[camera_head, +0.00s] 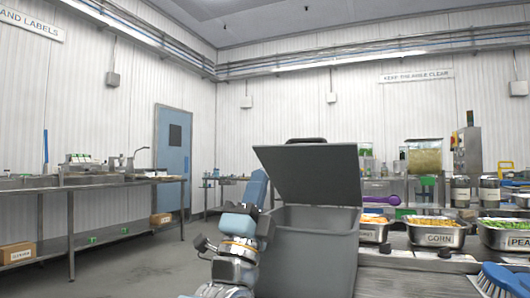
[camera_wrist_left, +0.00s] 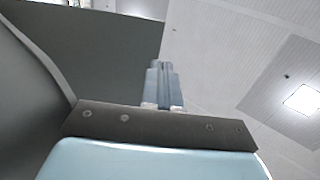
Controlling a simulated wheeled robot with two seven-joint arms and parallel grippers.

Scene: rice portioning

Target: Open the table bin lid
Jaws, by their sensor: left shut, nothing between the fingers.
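The grey table bin (camera_head: 315,255) stands in the middle of the head view. Its lid (camera_head: 310,175) is raised and tilted up above the bin mouth, with a dark piece along its top edge. My left gripper (camera_head: 257,186) points upward just left of the lid and bin; whether it touches the lid cannot be told. In the left wrist view my left gripper's fingers (camera_wrist_left: 164,84) are closed together with nothing between them, and the dark lid (camera_wrist_left: 100,45) fills the upper left. My right gripper is not in view.
Metal pans of food, including one labelled CORN (camera_head: 437,238), stand right of the bin. A blue brush (camera_head: 497,280) lies at the bottom right. A steel bench (camera_head: 90,185) runs along the left, with open floor between it and my left arm.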

